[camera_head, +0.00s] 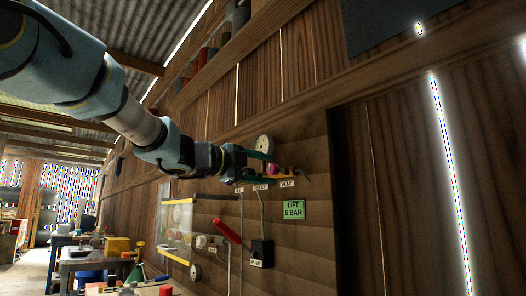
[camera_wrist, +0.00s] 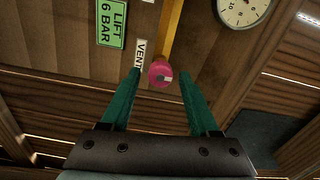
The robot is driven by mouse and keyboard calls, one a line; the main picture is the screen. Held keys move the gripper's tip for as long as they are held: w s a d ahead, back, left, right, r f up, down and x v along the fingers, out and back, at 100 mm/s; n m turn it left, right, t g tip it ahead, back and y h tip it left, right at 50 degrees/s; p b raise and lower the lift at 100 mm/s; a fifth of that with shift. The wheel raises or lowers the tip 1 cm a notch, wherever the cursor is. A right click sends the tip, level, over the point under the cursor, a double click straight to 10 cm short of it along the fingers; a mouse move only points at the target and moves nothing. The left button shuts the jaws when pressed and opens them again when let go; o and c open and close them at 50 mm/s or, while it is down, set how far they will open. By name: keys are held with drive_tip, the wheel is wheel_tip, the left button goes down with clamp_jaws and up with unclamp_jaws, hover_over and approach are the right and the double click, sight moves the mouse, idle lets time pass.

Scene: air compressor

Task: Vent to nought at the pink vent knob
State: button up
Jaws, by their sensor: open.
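The pink vent knob (camera_wrist: 160,74) shows in the wrist view between the tips of my two green fingers, with a gap on each side. In the head view the knob (camera_head: 279,170) is on the wooden panel, just above the VENT label (camera_head: 287,184). My gripper (camera_wrist: 160,78) is open and empty, with its fingers towards the panel. In the head view my gripper (camera_head: 268,167) partly covers the knob. A round white gauge (camera_wrist: 243,10) is at the top right of the wrist view, cut off; its reading is unclear. It also shows in the head view (camera_head: 264,144).
A green LIFT 6 BAR sign (camera_head: 293,210) is below the knob. A red handle (camera_head: 228,231) and a black box (camera_head: 262,252) are lower on the panel. A yellow pipe (camera_wrist: 170,30) runs behind the knob. Cluttered benches (camera_head: 90,262) stand at the far left.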

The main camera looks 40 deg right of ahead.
drive_tip(key=a, duration=0.5)
drive_tip(key=shift+w+a, duration=0.15)
drive_tip(key=shift+a, duration=0.1)
